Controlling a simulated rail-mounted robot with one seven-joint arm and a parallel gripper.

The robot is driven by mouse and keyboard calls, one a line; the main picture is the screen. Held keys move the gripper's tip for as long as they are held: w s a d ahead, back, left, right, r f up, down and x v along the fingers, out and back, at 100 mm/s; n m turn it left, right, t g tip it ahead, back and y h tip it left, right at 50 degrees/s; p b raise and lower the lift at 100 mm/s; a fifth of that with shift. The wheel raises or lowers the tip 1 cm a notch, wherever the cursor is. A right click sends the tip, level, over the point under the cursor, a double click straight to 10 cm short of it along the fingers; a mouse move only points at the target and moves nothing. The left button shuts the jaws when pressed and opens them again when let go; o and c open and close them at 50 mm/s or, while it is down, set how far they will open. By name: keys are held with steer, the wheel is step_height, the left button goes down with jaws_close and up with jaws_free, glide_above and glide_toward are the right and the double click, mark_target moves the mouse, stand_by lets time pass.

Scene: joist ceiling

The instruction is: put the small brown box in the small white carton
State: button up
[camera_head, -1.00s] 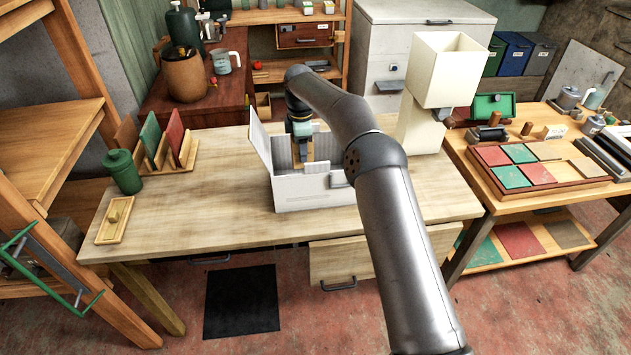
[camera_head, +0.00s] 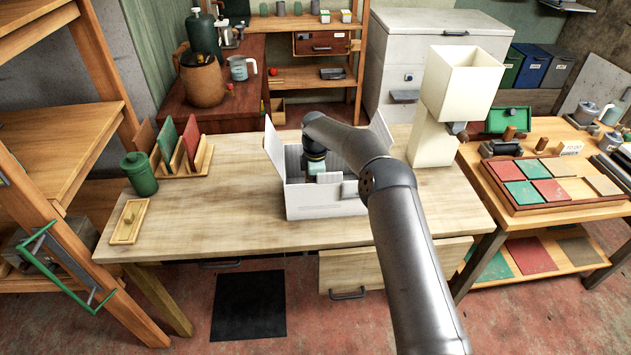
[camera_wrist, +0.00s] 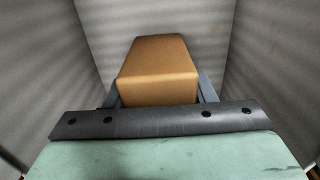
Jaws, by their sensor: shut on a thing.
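The small white carton (camera_head: 322,209) stands on the wooden table with its flaps open and raised. My gripper (camera_wrist: 160,91) is down inside the carton's opening; in the head view its teal body shows at the carton, and its fingertips are hidden behind the front wall. In the wrist view the small brown box (camera_wrist: 157,66) sits between the two grey fingers, which are shut on it. Pale carton walls (camera_wrist: 245,50) surround the box on several sides. I cannot tell whether the box touches the carton's floor.
A cream hopper-like stand (camera_head: 460,85) is on the table to the right of the carton. A rack of coloured panels (camera_head: 182,150), a green canister (camera_head: 139,174) and a small wooden tray (camera_head: 129,222) are at the left.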

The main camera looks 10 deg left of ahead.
steer(key=shift+f, duration=0.2)
steer(key=o, duration=1.1)
steer(key=shift+r, duration=0.1)
